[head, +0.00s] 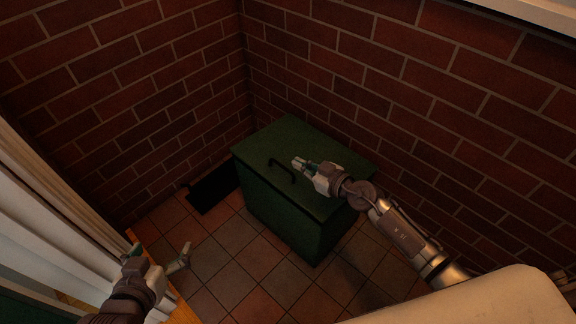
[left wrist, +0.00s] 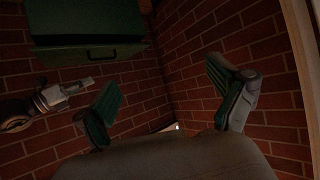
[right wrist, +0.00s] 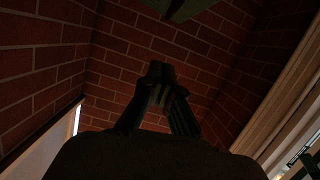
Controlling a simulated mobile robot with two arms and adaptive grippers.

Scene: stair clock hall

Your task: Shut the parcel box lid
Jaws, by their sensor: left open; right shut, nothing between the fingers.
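The green parcel box (head: 277,213) stands in the brick corner; its body also shows in the left wrist view (left wrist: 85,18). My left gripper (head: 158,256) is open and empty, low at the left, well apart from the box.
Brick walls (head: 400,70) close in behind and right of the box. A black mat-like panel (head: 212,187) lies left of the box by the wall. White-and-wood trim (head: 50,215) is close to my left arm. Tiled floor (head: 245,280) in front is clear.

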